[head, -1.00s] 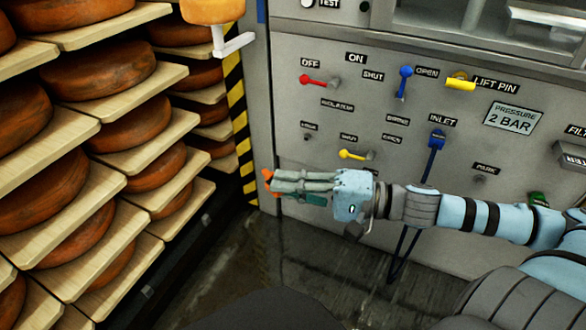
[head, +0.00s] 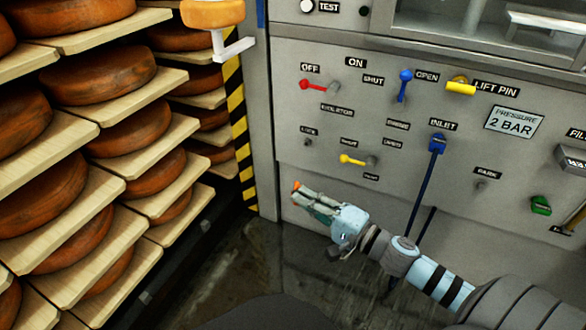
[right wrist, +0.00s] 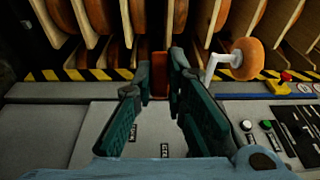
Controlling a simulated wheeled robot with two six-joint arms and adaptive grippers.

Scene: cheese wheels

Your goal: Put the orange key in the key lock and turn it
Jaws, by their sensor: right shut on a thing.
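My right gripper (head: 302,194) is in front of the lower part of the grey panel, fingers pointing to the upper left. It is shut on the orange key, of which a small orange end (head: 296,187) shows at the fingertips. In the right wrist view the orange key (right wrist: 159,75) sits between the tips of my right gripper (right wrist: 160,82). A small round fitting (head: 309,143), under a small label that seems to read LOCK, is on the panel above the gripper, apart from the key. My left gripper is not in view.
The grey panel carries a red lever (head: 316,85), a blue lever (head: 404,84), a yellow lever (head: 354,160) and a blue inlet handle (head: 437,143). Shelves of cheese wheels (head: 98,73) stand at left.

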